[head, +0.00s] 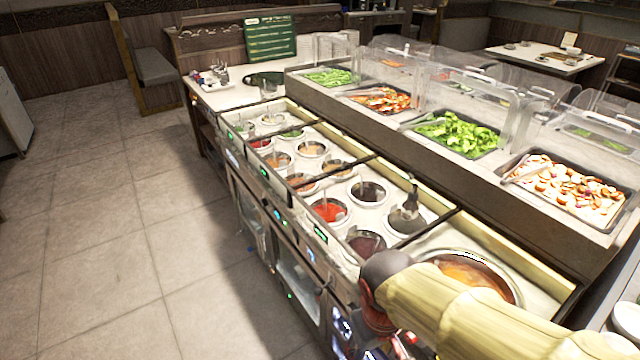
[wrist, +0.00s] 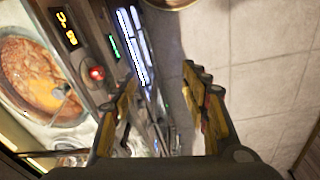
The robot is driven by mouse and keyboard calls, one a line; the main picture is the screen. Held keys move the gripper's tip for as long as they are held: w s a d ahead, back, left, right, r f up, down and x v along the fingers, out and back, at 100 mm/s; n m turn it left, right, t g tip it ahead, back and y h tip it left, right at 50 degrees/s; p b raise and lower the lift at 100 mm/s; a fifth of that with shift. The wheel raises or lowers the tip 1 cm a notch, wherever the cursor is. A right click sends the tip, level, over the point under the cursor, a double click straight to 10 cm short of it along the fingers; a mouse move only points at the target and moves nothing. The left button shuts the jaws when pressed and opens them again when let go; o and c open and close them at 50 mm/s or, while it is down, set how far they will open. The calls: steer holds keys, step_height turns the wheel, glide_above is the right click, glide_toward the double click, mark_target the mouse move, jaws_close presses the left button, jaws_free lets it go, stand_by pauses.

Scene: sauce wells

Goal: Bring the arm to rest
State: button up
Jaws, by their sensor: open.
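My arm (head: 470,310) reaches in from the lower right of the head view, in a yellowish cover, over the near right end of the sauce counter. Its dark wrist hangs by the counter's front edge, and the fingers are hard to make out there. In the wrist view my gripper (wrist: 160,88) is open. Its two yellow-and-black fingers are apart with nothing between them. Below them show the counter's front panel and the tiled floor. A large round pot of orange-brown soup (wrist: 40,85) is left of the fingers; it also shows in the head view (head: 470,290).
The sauce counter (head: 365,215) holds several round wells, one with a dark ladle-like tool (head: 408,208). Behind it stand trays of greens (head: 460,135) and sliced food (head: 565,185) under clear covers. A red button (wrist: 97,73) sits on the front panel. The tiled floor (head: 110,250) at left is clear.

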steer(key=s+d+r+m+t+p, duration=0.1)
steer(key=d+r+m+t, duration=0.3)
steer(key=d+r, duration=0.5)
step_height(320, 180, up, 4)
steer(key=shift+s+f+t, duration=0.1)
steer(key=shift+s+t, duration=0.2)
steer(key=shift+s, duration=0.3)
steer(key=shift+c, duration=0.6)
stand_by(0.6)
